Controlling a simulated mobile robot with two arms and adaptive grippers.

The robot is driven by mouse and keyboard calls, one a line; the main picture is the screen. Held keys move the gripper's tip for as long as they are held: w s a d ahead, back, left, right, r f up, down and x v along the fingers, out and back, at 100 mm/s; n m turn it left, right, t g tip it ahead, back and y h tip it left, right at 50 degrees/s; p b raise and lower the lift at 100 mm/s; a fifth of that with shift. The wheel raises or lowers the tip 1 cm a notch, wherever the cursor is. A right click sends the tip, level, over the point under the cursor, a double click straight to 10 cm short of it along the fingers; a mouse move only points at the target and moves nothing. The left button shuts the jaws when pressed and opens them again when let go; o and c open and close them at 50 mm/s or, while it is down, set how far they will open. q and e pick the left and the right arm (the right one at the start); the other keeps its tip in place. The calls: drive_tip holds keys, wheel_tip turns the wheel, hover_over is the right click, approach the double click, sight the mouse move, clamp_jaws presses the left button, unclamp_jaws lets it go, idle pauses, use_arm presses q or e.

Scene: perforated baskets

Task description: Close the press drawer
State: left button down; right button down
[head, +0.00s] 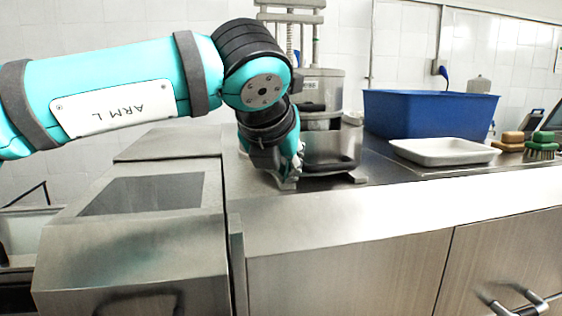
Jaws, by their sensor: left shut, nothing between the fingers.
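The press (318,92) is a steel cylinder with upright screw rods, standing at the back of the counter. A dark, shallow drawer or tray (325,158) sits low in front of it, sticking out toward me over the steel counter. My left gripper (287,183) points down at the near left corner of this drawer, shut and empty. I cannot tell whether its fingers touch the drawer. My left wrist hides the drawer's left side and part of the press. My right gripper is not in view.
A white tray (443,151) lies on the counter to the right, with a blue bin (428,114) behind it. Brushes (541,148) stand at the far right. A steel unit with a sunken top (140,232) adjoins at the left. The counter's front strip is clear.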

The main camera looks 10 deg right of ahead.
use_arm(q)
drive_tip(key=w+p, duration=0.2)
drive_tip(key=w, duration=0.9)
drive_tip(key=shift+w+a, duration=0.1)
drive_tip(key=shift+a, duration=0.05)
drive_tip(key=shift+a+r, duration=0.15)
drive_tip(key=shift+r, duration=0.05)
drive_tip(key=shift+f, duration=0.15)
